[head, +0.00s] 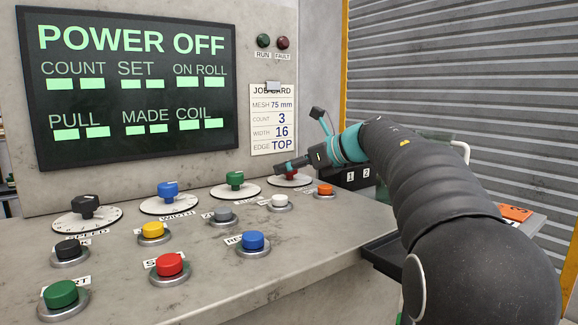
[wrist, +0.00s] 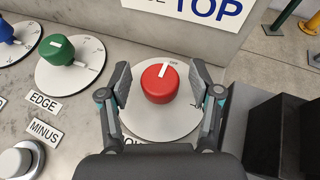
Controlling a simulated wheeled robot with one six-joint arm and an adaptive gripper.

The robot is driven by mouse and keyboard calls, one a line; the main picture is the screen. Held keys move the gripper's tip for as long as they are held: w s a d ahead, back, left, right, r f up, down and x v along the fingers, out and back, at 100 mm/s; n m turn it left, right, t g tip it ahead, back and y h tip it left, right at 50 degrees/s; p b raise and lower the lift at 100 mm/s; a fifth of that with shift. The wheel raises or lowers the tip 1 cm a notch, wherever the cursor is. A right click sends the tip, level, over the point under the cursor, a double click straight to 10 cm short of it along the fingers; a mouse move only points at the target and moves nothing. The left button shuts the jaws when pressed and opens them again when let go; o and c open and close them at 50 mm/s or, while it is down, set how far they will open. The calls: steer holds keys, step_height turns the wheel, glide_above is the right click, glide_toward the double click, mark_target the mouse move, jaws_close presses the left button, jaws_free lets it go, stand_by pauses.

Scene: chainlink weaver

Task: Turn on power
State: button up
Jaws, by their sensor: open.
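The red knob (wrist: 160,84) sits on a round white dial (wrist: 150,125). Its white pointer line aims up toward a small mark that seems to read OFF. The label below the dial is mostly hidden by my gripper. My gripper (wrist: 161,79) is open, with one finger on each side of the red knob and a gap visible on both sides. In the head view my gripper (head: 284,167) reaches over the far right dial and largely covers the red knob (head: 290,175). The screen (head: 135,80) reads POWER OFF.
A green knob (head: 235,180), blue knob (head: 168,190) and black knob (head: 86,206) stand left on their dials. Several coloured push buttons, including an orange one (head: 325,190), line the panel in front. A job card (head: 273,120) is on the wall behind. Dark boxes (wrist: 285,135) stand right.

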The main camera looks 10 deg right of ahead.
steer(key=shift+w+a+f, duration=0.1)
steer(key=shift+w+a, duration=0.05)
steer(key=c, duration=1.2)
steer(key=shift+o, duration=0.2)
steer(key=shift+m+t, duration=0.3)
steer(key=m+t+h, duration=0.1)
steer(key=m+h, duration=0.1)
steer(key=h, duration=0.1)
steer(key=shift+a+m+t, duration=0.1)
steer(key=shift+m+t, duration=0.3)
steer(key=shift+m+t+h, duration=0.7)
steer(key=shift+m+h, duration=1)
steer(key=shift+h, duration=0.3)
steer(key=shift+m+h, duration=0.4)
steer(key=shift+h, duration=0.1)
steer(key=o, duration=1.2)
steer(key=shift+c, duration=0.2)
